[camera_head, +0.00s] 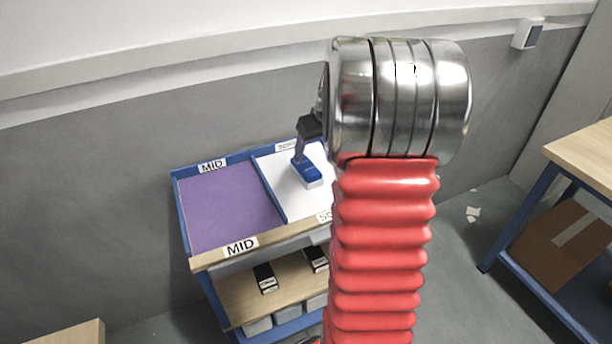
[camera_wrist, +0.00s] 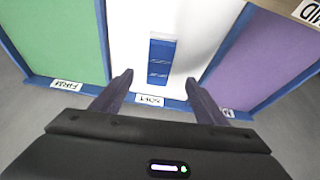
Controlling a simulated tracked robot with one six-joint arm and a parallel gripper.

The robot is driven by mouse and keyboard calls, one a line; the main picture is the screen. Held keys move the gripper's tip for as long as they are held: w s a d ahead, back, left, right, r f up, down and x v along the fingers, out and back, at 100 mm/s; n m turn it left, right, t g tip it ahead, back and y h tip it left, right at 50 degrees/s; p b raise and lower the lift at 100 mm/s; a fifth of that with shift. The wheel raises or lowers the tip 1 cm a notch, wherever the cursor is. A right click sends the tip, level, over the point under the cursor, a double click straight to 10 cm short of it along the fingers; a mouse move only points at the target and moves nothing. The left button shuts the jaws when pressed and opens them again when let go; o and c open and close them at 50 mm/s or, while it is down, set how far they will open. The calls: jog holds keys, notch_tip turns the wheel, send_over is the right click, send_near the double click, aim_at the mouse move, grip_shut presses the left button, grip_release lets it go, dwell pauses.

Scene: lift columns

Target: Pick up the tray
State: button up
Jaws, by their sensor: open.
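I cannot tell for sure which thing is the tray. The top of a blue-rimmed cart has a purple panel (camera_head: 228,205) marked MID and a white panel (camera_head: 278,172); in the wrist view the white panel (camera_wrist: 128,45) is marked SOFT. A small blue and white block (camera_head: 306,172) rests on the white panel; it also shows in the wrist view (camera_wrist: 161,60). My gripper (camera_wrist: 158,82) is open, its two dark fingers apart on either side of the block's near end in that picture. In the head view my gripper (camera_head: 300,155) is partly hidden by my arm.
A green panel (camera_wrist: 50,35) marked FIRM lies left of the white one in the wrist view. The cart's lower wooden shelf (camera_head: 245,295) holds dark label blocks. A wooden table (camera_head: 590,155) with a cardboard box (camera_head: 560,245) below stands right. A grey wall (camera_head: 90,180) rises behind.

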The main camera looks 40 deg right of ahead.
aim_at(308, 167)
jog(key=shift+x, duration=3)
jog(key=shift+f, duration=0.15)
jog(key=shift+x, duration=2.5)
jog(key=shift+s, duration=0.1)
jog(key=shift+c, duration=0.3)
jog(key=c, duration=1.1)
